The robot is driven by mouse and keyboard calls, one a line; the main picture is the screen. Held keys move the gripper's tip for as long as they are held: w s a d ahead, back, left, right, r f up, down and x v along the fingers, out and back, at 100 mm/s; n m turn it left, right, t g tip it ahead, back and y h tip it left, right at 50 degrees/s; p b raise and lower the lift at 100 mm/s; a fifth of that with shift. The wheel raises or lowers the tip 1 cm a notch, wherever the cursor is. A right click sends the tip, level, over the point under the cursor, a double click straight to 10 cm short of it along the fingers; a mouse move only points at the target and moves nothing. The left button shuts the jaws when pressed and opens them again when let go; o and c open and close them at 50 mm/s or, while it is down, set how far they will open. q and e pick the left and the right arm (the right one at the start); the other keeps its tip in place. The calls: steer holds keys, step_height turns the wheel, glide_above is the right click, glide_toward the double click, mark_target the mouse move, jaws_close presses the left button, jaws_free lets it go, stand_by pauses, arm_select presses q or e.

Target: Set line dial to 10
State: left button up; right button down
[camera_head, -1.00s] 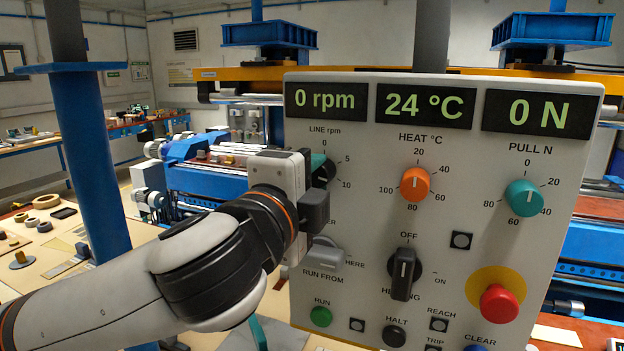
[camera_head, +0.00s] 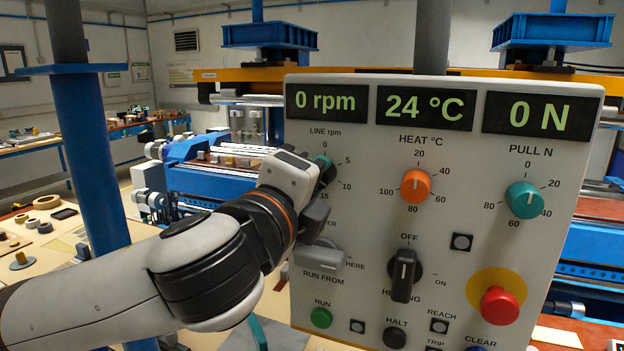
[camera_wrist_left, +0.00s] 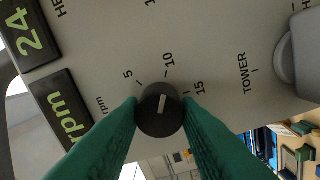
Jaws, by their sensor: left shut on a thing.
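The line dial (camera_head: 330,174) is a black round knob under the "LINE rpm" label on the grey panel. My left gripper (camera_head: 322,165) is at it, mostly hidden behind my own wrist. In the left wrist view, its two green fingers are closed on either side of the line dial (camera_wrist_left: 159,112). The dial's white pointer line points close to the 10 mark, between the 5 and 15 labels. The rpm display (camera_head: 326,102) reads 0 rpm. My right gripper is not in view.
The panel (camera_head: 460,190) also carries an orange heat dial (camera_head: 415,185), a teal pull dial (camera_head: 525,199), a black heating switch (camera_head: 402,274) and a red button (camera_head: 499,305). A grey lever switch (camera_head: 320,256) sits just below my left wrist.

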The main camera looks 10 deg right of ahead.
arm_select(q)
steer(key=shift+f, duration=0.1)
steer(key=o, duration=1)
steer(key=shift+s, duration=0.1)
steer(key=b+v, duration=0.4)
steer(key=v, duration=0.8)
